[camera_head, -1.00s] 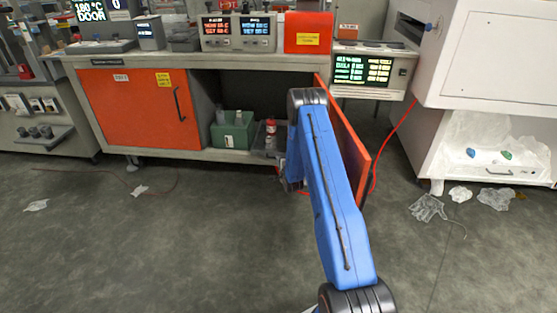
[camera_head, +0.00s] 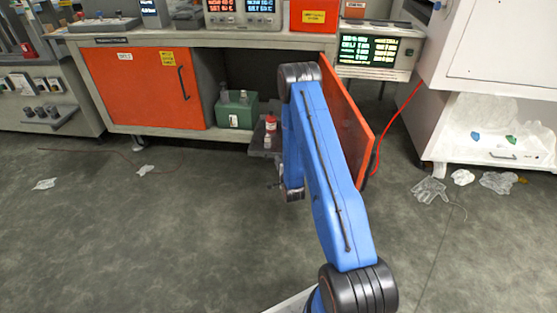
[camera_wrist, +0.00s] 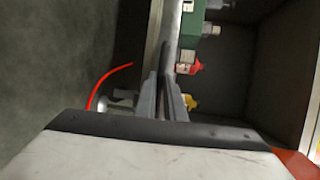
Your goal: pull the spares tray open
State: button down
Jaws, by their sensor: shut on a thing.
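The exact grip point is partly hidden by the fingers. In the head view, my blue arm hides the fingertips and the right part of the tray.
The open orange door (camera_head: 352,135) stands right beside my arm on its right. A green box (camera_head: 236,110) stands inside the bay, left of the tray. A red cable (camera_head: 397,125) hangs to the right. Crumpled gloves (camera_head: 430,190) lie on the floor at right.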

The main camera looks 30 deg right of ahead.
jog(key=shift+s, duration=0.1)
jog(key=c, duration=1.8)
grip_release()
jog(key=shift+c, duration=0.2)
jog(key=v, duration=1.2)
